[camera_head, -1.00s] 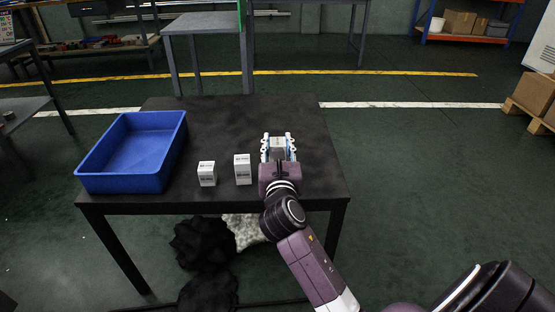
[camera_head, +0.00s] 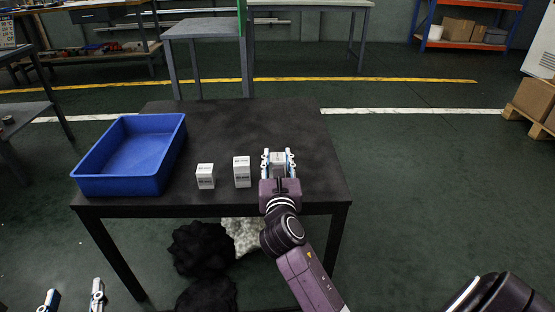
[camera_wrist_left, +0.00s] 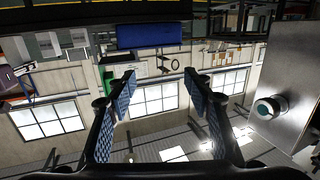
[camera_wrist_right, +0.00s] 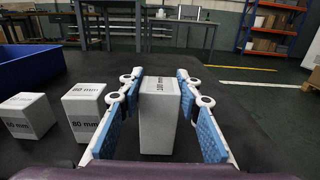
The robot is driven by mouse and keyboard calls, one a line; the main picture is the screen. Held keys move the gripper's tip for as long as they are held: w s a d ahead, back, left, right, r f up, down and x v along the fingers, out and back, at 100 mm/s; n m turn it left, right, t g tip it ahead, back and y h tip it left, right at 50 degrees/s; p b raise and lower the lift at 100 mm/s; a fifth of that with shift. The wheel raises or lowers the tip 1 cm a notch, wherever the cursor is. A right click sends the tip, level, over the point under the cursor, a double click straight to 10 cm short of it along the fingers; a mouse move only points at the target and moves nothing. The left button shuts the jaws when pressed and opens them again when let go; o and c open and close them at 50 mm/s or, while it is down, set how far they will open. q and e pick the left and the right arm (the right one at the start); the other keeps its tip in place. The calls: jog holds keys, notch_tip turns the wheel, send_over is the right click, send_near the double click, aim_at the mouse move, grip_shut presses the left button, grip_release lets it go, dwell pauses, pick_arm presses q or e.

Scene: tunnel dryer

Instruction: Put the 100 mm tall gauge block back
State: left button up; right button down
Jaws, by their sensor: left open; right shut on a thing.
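The 100 mm gauge block (camera_wrist_right: 160,115) is a tall white block with its label facing up in the right wrist view. My right gripper (camera_head: 278,160) is shut on it, with a blue pad on each side, and holds it upright at the near right part of the black table (camera_head: 255,125). The block also shows in the head view (camera_head: 278,158). I cannot tell whether its base touches the table. My left gripper (camera_head: 72,297) is open and empty, low in front of the table's left side; its blue-padded fingers are apart in the left wrist view (camera_wrist_left: 165,85).
An 80 mm block (camera_head: 242,172) and a shorter white block (camera_head: 205,176) stand in a row left of the held block. A blue bin (camera_head: 131,182) sits at the table's left. The table's back and right are clear. Dark and pale bundles (camera_head: 200,248) lie underneath.

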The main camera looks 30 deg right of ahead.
jog(key=c, duration=1.4)
grip_release()
jog(key=shift+r, duration=0.1)
jog(key=shift+s+a, duration=0.2)
jog(key=shift+s, duration=0.05)
jog(key=p+v, duration=0.2)
jog(key=v, duration=0.8)
pick_arm(q)
jog(key=s+a+f+g+y, duration=0.1)
jog(key=s+a+f+g, duration=0.1)
jog(key=f, duration=0.6)
jog(key=shift+s+f+g, duration=0.3)
jog(key=shift+s+g, duration=0.4)
jog(key=shift+g, duration=0.5)
pick_arm(e)
jog(key=s+a+f+m+g+y, duration=0.1)
jog(key=s+a+f+m+y, duration=0.3)
jog(key=m, duration=0.9)
jog(key=s+a+f+m+g+y, duration=0.2)
jog(key=s+a+f+m+y, duration=0.2)
jog(key=a+m, duration=0.9)
jog(key=f+m+y, duration=0.1)
jog(key=y, duration=0.2)
jog(key=shift+s+f+y, duration=0.15)
jog(key=shift+f+y, duration=0.2)
jog(key=shift+y, duration=0.05)
